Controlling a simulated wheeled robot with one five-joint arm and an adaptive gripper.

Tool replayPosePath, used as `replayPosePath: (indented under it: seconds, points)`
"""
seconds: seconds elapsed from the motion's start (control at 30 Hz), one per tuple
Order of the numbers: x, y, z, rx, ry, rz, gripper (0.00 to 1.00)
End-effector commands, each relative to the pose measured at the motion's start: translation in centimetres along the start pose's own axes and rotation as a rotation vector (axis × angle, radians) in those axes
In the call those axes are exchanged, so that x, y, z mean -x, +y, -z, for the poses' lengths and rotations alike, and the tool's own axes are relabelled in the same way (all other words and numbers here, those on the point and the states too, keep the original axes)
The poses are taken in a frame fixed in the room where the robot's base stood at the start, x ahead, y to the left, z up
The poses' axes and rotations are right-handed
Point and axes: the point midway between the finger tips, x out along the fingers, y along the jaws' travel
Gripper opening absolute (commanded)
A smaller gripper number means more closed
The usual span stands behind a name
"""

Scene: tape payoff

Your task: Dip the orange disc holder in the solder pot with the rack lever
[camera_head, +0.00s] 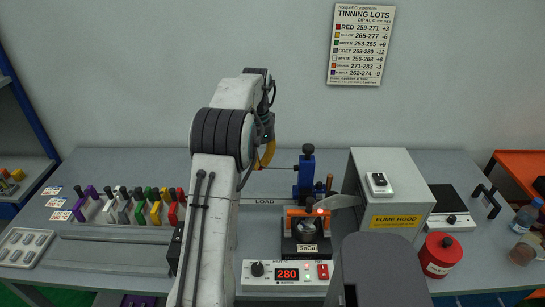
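The orange disc holder (292,212) sits at the solder pot (306,249), which is labelled SnCu. I cannot tell whether its lower part is in the solder. Behind it stands the blue rack column (306,172) with a dark knob on top. The thin rack lever (282,168) sticks out to the left from the column. My arm rises in front and bends down near the lever's left end, where a yellow curved part shows. My gripper's fingers are not clearly seen there, and whether they touch the lever is unclear. The pot's controller (287,274) reads 280 in red.
Several coloured holders (153,212) stand in a rack at left, beside a grey tray (25,247). The fume hood (392,185) stands close right of the pot. A red canister (440,256) is further right. The wall sign (361,45) lists orange as 271-283, -3.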

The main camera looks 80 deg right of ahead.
Motion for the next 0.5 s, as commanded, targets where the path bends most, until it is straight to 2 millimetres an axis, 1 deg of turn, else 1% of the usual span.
replayPosePath:
  seconds: [0.03, 0.5]
  points:
    - [0.5, 0.0, 0.0, 0.000, -0.001, -0.001, 0.00]
    - [2.9, 0.0, 0.0, 0.000, 0.000, 0.000, 0.00]
